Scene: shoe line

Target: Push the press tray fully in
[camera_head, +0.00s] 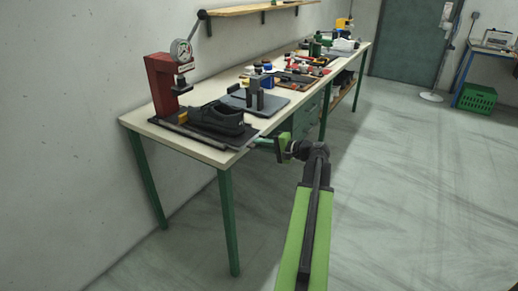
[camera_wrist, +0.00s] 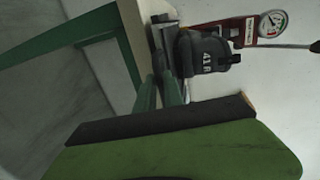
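The dark press tray (camera_head: 232,145) lies at the near end of the bench, in front of the red press (camera_head: 165,85). A black shoe (camera_head: 215,118) rests on it. How far the tray sits in its guides is hard to tell. My gripper (camera_head: 256,141) is at the bench's front edge, close to the tray's near end; contact cannot be made out. In the wrist view its green fingers (camera_wrist: 160,92) point at the tray's dark end (camera_wrist: 158,45), close together, their gap unclear. The shoe's heel (camera_wrist: 205,55), marked "41 R", and the press (camera_wrist: 240,33) show beyond.
The bench (camera_head: 205,152) runs along the wall, with green legs below. A grey plate (camera_head: 270,101) with upright dark blocks stands past the shoe. Several tools and small parts lie farther along. A wooden shelf (camera_head: 255,8) hangs above.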

